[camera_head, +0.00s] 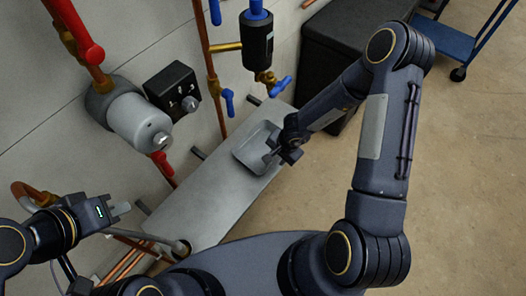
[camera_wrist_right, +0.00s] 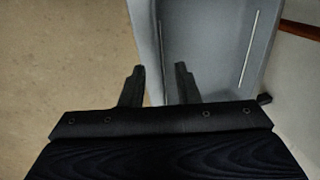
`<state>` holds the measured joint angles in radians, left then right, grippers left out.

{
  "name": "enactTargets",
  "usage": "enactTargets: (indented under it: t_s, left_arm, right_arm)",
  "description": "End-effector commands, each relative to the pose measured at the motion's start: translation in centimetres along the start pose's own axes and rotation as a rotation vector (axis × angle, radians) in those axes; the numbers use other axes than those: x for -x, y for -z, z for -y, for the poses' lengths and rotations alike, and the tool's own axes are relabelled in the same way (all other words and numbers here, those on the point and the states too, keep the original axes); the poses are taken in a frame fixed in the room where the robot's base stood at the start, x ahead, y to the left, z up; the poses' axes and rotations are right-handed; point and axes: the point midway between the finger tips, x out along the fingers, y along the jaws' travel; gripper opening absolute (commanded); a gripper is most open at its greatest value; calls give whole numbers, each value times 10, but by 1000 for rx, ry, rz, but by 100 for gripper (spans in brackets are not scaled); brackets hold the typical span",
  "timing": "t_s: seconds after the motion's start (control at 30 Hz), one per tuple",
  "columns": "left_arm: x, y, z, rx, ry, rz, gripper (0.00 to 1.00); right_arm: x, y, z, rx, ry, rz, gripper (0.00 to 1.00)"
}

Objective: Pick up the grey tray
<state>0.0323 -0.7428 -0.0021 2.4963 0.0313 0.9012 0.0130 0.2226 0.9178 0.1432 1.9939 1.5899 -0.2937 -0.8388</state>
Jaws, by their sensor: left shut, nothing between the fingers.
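The grey tray (camera_head: 247,156) lies on a grey ledge in the middle of the head view. It also fills the upper middle of the right wrist view (camera_wrist_right: 205,45). My right gripper (camera_head: 271,156) is at the tray's right side. In the right wrist view its two fingers (camera_wrist_right: 161,78) stand apart, with the tray's near side edge running between them. Neither finger is seen pressing on the wall. My left gripper (camera_head: 120,209) is shut and empty at the lower left, well away from the tray.
The grey ledge (camera_head: 215,205) runs along the wall. Copper pipes, blue-handled valves (camera_head: 281,86) and a grey pump (camera_head: 139,122) are mounted above it. A black box (camera_head: 335,50) stands behind, and a blue cart (camera_head: 455,40) at upper right. The floor at right is clear.

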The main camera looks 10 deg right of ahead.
Motion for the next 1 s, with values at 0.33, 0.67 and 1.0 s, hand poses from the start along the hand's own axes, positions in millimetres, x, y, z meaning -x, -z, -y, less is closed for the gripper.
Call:
enactTargets:
  t_s: [0.33, 0.67, 1.0]
  left_arm:
    - [-14, -7, 6, 0, 0, 0, 0]
    - [-14, -7, 6, 0, 0, 0, 0]
    - [-14, -7, 6, 0, 0, 0, 0]
  right_arm:
    - [-31, 0, 0, 1, 1, 0, 29]
    - [-30, 0, 0, 2, 1, 0, 0]
    - [-30, 0, 0, 2, 2, 0, 0]
